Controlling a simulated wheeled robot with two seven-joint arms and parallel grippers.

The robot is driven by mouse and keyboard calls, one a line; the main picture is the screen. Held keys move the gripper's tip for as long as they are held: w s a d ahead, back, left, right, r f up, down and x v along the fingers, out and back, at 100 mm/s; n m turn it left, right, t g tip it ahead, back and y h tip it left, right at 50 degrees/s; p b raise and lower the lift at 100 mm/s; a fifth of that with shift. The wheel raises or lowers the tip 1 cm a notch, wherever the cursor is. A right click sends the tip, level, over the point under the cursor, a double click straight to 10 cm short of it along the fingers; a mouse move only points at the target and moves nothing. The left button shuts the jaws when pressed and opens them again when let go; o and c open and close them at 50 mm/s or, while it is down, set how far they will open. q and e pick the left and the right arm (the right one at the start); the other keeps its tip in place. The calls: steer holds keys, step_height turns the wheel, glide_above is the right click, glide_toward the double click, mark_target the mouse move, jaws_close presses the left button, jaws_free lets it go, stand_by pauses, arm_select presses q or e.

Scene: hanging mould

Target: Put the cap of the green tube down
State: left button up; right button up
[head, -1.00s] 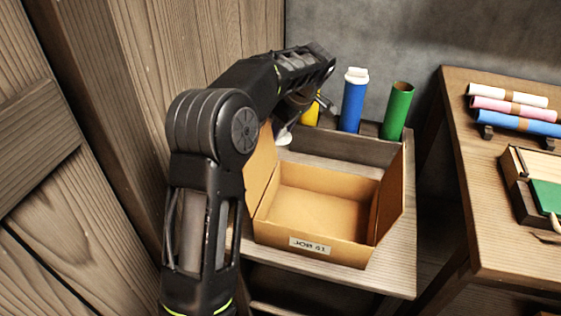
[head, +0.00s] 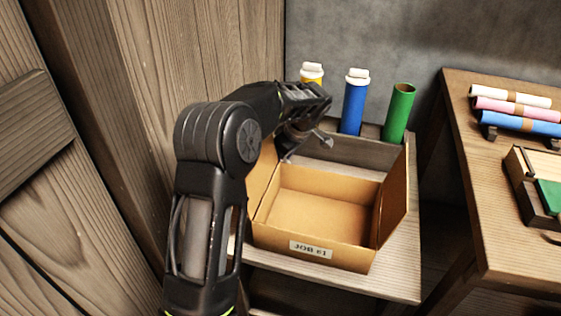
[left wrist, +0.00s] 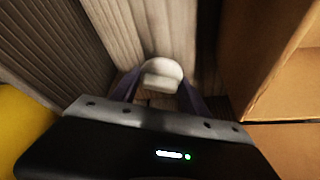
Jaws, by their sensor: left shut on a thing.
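The green tube (head: 398,112) stands upright at the back right of the small table, its top open and uncapped. My left gripper (left wrist: 160,92) is shut on a white cap (left wrist: 162,74), which shows between its fingertips in the left wrist view. My right gripper is not in view.
The open cardboard box (head: 310,247) labelled JOB 61 fills much of the small table (head: 400,270). A blue tube (head: 353,107) and a yellow tube (head: 312,82), both white-capped, stand behind it. A wooden wall is at left; a bench with rolls (head: 515,107) is at right.

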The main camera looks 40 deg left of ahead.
arm_select(q)
steer(key=shift+f, duration=0.15)
steer(key=o, duration=1.3)
steer(key=shift+r, duration=0.3)
steer(key=p+v, duration=0.2)
steer(key=v, duration=0.9)
steer(key=shift+d+r+p, duration=0.25)
steer(key=shift+r+p, duration=0.05)
steer(key=shift+r, duration=0.05)
